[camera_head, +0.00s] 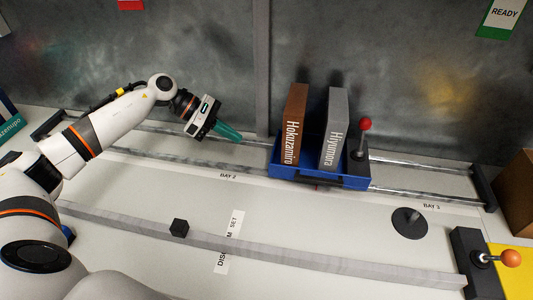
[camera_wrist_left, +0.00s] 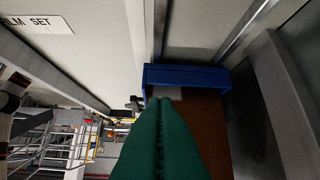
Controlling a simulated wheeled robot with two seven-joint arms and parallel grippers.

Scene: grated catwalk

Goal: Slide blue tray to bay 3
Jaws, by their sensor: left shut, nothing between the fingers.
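The blue tray (camera_head: 345,182) sits on two metal rails right of the middle in the head view, between the BAY 2 label (camera_head: 228,175) and the BAY 3 label (camera_head: 431,207). It holds an upright brown book (camera_head: 294,125) and an upright grey book (camera_head: 334,130). My left gripper (camera_head: 238,138) has teal fingers, shut and empty, left of the tray and pointing towards its left end. A small gap shows between them. In the left wrist view the shut fingers (camera_wrist_left: 163,110) overlap the tray's blue wall (camera_wrist_left: 195,76) and the brown book (camera_wrist_left: 205,125). My right gripper is not in view.
A red-knobbed lever (camera_head: 364,125) stands at the tray's right end. Rails run on to a dark end stop (camera_head: 484,188). A black disc with a post (camera_head: 409,222), an orange-knobbed lever (camera_head: 510,258) and a small black cube (camera_head: 179,228) stand in front. A grey wall closes the back.

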